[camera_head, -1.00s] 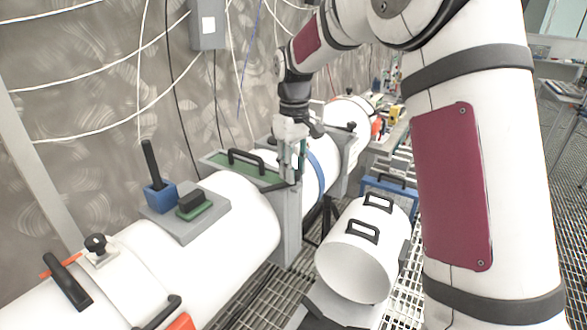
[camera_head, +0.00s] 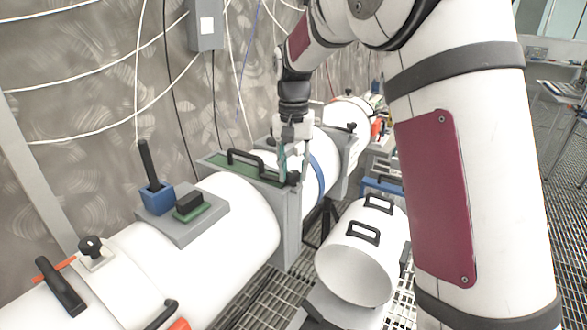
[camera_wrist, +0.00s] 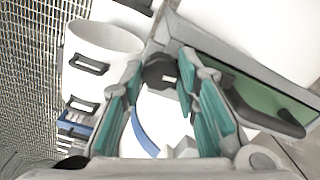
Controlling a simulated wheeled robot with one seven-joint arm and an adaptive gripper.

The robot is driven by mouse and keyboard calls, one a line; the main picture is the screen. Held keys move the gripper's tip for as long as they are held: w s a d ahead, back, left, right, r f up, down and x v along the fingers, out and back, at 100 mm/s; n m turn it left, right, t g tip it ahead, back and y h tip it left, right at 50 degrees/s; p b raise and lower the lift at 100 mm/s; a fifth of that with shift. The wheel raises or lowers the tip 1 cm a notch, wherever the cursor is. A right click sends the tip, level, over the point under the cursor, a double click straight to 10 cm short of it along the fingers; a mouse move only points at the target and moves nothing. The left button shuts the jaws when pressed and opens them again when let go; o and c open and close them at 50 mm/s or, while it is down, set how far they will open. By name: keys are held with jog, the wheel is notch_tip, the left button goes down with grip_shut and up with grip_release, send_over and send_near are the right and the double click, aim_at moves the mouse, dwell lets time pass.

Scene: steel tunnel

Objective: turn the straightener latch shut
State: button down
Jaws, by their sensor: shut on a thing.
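The latch shows as a small dark knob (camera_wrist: 158,74) between my fingertips in the wrist view. In the head view its dark end (camera_head: 294,178) shows at the end of the green-topped plate (camera_head: 228,170), which has a black handle (camera_head: 250,158). My gripper (camera_head: 290,162) points down over it. In the wrist view the teal-padded fingers of my gripper (camera_wrist: 160,66) stand on both sides of the knob and are shut on it. The fingers partly hide the latch, so its exact angle is hard to tell.
A loose white tube section (camera_head: 350,255) with black handles lies at the lower right. A white pipe (camera_head: 240,210) carries a blue block with a black lever (camera_head: 150,170). A blue band (camera_head: 317,175) circles the pipe behind. Cables hang along the wall.

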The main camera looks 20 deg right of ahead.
aim_at(293, 173)
jog(key=shift+m, duration=0.6)
jog(key=c, duration=1.2)
grip_release()
notch_tip(293, 173, up, 12)
jog(key=shift+r, duration=0.1)
